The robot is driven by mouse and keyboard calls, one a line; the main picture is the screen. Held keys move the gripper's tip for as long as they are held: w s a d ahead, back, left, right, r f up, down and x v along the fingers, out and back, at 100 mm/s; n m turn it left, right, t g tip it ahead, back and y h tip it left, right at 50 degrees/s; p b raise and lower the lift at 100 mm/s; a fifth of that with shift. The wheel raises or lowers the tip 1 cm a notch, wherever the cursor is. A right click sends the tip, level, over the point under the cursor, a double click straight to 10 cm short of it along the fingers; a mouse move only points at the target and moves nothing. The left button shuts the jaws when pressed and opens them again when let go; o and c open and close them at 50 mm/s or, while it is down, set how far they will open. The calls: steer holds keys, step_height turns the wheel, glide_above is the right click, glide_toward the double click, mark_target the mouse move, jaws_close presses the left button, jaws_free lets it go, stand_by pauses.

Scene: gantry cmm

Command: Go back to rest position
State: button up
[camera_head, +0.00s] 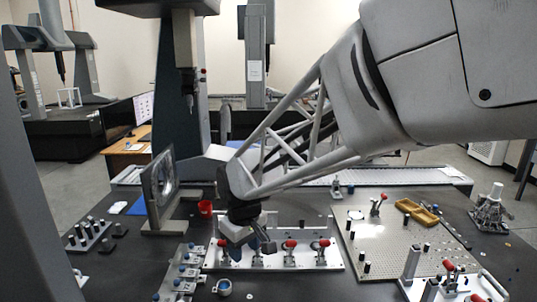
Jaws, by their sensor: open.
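My gripper (262,247) hangs at the end of my arm, which reaches in from the upper right. It is over the white fixture plate (222,267) that carries several red-handled clamps (321,245). Its jaws point down and to the right and look empty. The gripper and wrist hide part of the plate and the clamps behind them. Whether the jaws touch a clamp cannot be told from this view.
A framed clear panel (160,185) stands upright left of my gripper, with a red cup (205,208) beside it. A perforated plate (400,245) with pegs and a yellow tray (418,212) lies to the right. A pin block (88,235) stands at left.

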steer(key=s+d+r+m+t, duration=0.1)
steer(key=s+d+r+m, duration=0.2)
steer(key=s+d+m, duration=0.6)
steer(key=s+d, duration=1.2)
steer(key=d, duration=0.3)
steer(key=shift+s, duration=0.3)
